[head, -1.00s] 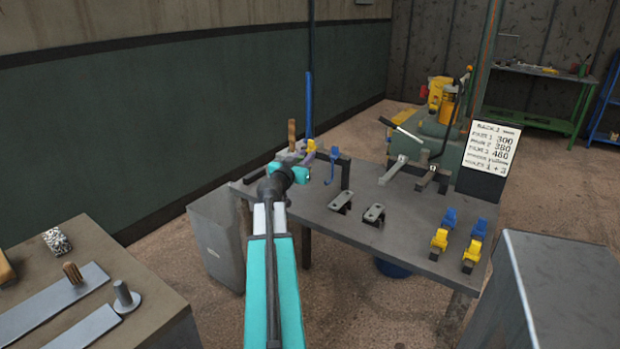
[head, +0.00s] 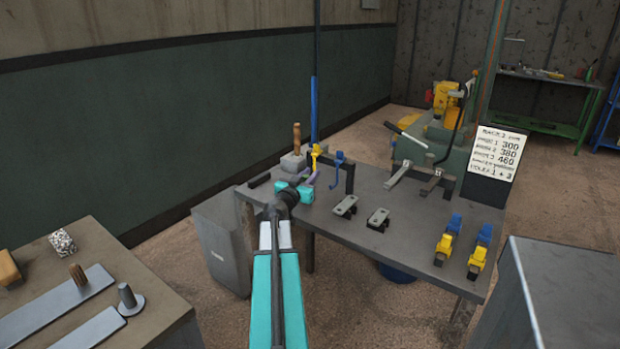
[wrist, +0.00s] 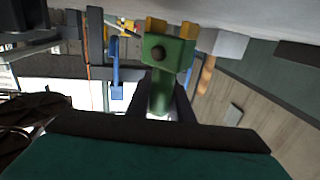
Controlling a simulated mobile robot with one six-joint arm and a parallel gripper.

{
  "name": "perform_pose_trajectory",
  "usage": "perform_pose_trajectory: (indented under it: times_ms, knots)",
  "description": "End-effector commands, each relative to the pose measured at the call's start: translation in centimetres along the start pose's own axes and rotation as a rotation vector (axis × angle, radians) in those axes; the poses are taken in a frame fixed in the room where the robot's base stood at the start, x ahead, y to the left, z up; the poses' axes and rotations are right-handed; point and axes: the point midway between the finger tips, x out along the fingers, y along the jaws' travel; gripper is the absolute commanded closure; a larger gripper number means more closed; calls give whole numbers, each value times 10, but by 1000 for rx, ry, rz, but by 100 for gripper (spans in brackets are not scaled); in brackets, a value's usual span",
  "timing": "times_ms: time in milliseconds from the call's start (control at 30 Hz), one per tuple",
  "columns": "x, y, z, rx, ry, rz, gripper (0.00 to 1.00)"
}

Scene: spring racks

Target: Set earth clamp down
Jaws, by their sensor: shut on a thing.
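My gripper (wrist: 160,104) is shut on a green block-like piece with a dark round bolt, which I take to be the earth clamp (wrist: 166,56). In the head view my gripper (head: 309,182) is at the far left part of the steel bench (head: 405,246), beside the hooks. There my own wrist hides most of what it holds. I cannot tell whether the clamp touches the bench.
A wooden-handled tool (head: 297,138) on a grey block stands just behind. A yellow hook (head: 315,156) and a blue hook (head: 337,168) are close by. Two grey clamps (head: 345,206) (head: 378,218) lie to the right.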

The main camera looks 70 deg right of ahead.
Motion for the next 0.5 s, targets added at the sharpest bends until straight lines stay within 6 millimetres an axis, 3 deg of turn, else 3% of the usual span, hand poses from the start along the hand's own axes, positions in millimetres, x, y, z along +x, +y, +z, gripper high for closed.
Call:
perform_pose_trajectory:
  times_ms: [500]
  knots:
    - [0, 0, 10, 0, 1, -1, 100]
